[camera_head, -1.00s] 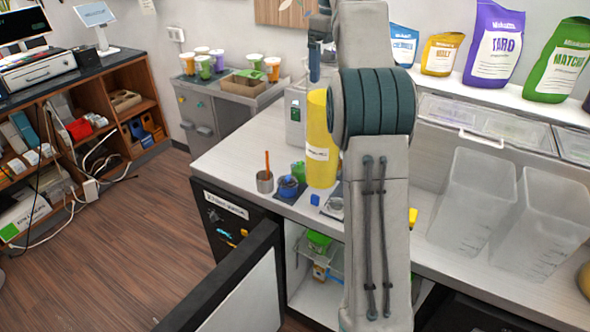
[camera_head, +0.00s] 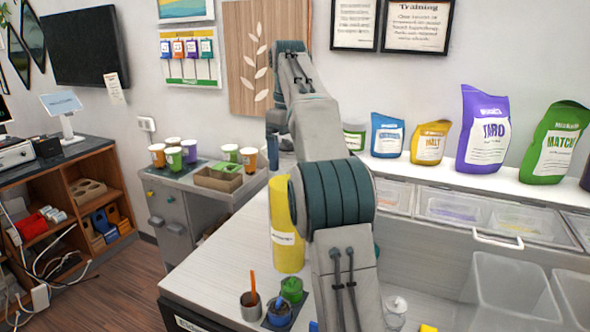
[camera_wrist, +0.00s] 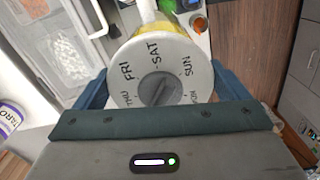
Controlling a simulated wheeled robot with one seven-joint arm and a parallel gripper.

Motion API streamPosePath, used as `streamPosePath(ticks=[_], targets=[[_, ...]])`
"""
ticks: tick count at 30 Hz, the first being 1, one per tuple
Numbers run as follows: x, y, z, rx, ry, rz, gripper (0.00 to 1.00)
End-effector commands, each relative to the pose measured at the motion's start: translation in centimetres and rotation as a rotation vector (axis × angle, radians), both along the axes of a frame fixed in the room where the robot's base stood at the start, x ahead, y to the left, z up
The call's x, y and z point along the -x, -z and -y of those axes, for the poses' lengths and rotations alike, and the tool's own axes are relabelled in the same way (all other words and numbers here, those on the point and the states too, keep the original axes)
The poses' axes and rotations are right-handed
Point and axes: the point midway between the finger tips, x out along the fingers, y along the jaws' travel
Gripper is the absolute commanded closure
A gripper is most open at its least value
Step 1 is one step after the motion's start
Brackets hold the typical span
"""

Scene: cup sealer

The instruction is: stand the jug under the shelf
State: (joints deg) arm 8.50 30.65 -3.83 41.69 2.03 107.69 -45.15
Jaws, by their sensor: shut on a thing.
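The jug (camera_head: 287,240) is a tall yellow cylinder with a white label, upright over the left part of the pale counter (camera_head: 225,262). I cannot tell whether its base touches the counter. In the wrist view its white round lid (camera_wrist: 165,50) carries weekday names and a grey dial. My gripper (camera_wrist: 162,88) is shut on the jug, one dark finger on each side of the lid. In the head view my arm hides most of the gripper and the jug's right side. The white shelf (camera_head: 450,182) runs along the wall at the right, holding several bags.
Lidded clear bins (camera_head: 480,212) sit below the shelf. Clear tubs (camera_head: 505,285) stand at the front right. A metal cup (camera_head: 251,306) and a green-lidded container (camera_head: 291,290) stand near the counter's front edge. A side cabinet (camera_head: 170,225) holds several cups.

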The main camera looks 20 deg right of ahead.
Motion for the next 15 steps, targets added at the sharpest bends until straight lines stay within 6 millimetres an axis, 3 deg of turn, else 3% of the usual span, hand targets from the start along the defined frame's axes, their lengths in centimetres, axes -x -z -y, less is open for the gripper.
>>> streamPosePath(ticks=[15], targets=[[-2.8, 4.9, -8.1, 0.0, 0.001, 0.006, 0.77]])
